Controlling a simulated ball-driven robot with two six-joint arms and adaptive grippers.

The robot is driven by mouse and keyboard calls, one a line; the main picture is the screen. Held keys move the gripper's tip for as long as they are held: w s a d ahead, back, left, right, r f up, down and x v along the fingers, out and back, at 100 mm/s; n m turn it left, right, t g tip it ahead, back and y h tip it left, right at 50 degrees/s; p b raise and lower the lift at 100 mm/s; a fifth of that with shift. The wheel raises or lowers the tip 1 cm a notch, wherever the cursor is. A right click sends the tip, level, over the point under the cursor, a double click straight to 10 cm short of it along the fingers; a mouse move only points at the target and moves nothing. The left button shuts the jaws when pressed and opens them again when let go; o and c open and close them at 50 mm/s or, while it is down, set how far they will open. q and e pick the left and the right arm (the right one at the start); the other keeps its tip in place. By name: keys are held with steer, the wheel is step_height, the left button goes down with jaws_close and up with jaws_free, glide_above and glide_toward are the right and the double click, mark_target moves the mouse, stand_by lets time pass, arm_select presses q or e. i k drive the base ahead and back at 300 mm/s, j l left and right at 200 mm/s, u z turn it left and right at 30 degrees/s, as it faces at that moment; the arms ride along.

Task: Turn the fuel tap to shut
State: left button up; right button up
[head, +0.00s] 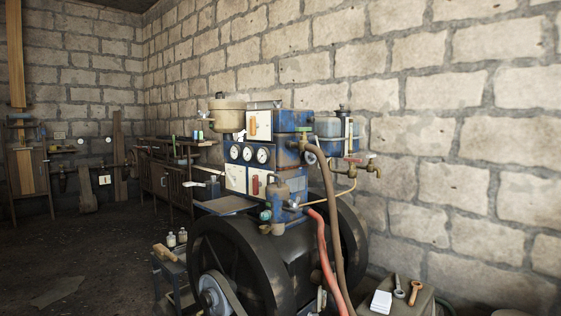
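The blue engine (290,125) stands in the middle of the head view, with a dark flywheel (228,250) at its front. A brass tap (374,168) sticks out at the engine's right side, beside a thin curved brass pipe (345,190). A blue-grey tank (329,127) with a dark cap sits above it. Which fitting is the fuel tap is not certain, and the handle is too small to tell how it is turned. Neither of my grippers shows in the head view.
A red hose (323,255) and a brown hose (330,205) hang down the engine's front right. A small stand (408,301) at the lower right holds a white pad (381,301) and tools. A low bench (169,265) with a brush is at the left. Open floor (75,260) lies further left.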

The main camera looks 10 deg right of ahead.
mark_target(353, 160)
steer(key=i+l+u, duration=0.1)
steer(key=u, duration=0.4)
steer(key=l+u, duration=0.25)
steer(key=u, duration=0.2)
steer(key=l+u, duration=0.25)
steer(key=u, duration=0.25)
steer(key=l+u, duration=0.25)
steer(key=u, duration=0.2)
steer(key=k+l, duration=0.1)
steer(key=l, duration=0.4)
steer(key=k+l, duration=0.1)
steer(key=l, duration=0.45)
steer(key=k+l, duration=0.1)
steer(key=l, duration=0.4)
steer(key=k+l, duration=0.1)
steer(key=l, duration=0.4)
steer(key=k+l, duration=0.1)
steer(key=l, duration=0.45)
